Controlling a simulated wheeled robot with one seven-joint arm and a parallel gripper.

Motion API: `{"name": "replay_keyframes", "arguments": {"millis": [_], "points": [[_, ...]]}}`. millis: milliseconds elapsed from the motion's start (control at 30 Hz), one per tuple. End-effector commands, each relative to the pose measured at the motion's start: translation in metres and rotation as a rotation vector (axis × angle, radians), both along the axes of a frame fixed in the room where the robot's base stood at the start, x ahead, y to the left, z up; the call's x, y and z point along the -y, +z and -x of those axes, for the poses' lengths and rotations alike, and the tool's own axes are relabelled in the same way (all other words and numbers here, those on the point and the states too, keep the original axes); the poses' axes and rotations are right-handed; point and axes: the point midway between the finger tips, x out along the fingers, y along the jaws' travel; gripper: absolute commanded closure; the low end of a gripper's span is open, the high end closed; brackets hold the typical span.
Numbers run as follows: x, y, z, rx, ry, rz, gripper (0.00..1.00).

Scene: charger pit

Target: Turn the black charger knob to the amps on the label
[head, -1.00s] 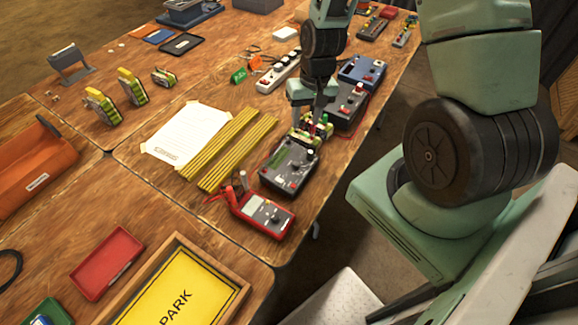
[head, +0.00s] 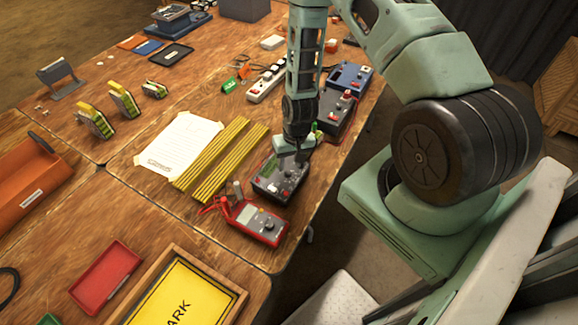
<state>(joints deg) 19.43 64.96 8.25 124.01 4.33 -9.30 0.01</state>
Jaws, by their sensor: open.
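A black charger (head: 268,184) with several small controls on its top face lies near the table's right edge. My gripper (head: 302,158) is open and reaches down over the charger's far right part, fingers pointing downward. My gripper and wrist hide part of its far end. Which control is the black knob is too small to tell, and I cannot tell whether the fingers touch it. I cannot read an amps label. A white paper sheet (head: 182,142) lies to the left, its print unreadable.
A red multimeter (head: 257,222) with red leads lies just in front of the charger. Yellow rods (head: 215,158) lie to its left. A dark grey box (head: 336,112) and a blue one (head: 352,76) stand behind my gripper. Free wood shows left of the meter.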

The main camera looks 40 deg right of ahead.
Motion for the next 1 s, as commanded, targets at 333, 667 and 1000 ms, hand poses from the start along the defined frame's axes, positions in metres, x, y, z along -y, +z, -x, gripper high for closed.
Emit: {"name": "replay_keyframes", "arguments": {"millis": [333,667,1000], "points": [[-0.003,-0.030,-0.001,-0.001,0.000,0.000,0.59],[-0.004,-0.032,-0.001,0.000,0.000,0.000,0.64],[-0.004,-0.032,-0.001,0.000,-0.006,-0.001,1.00]]}}
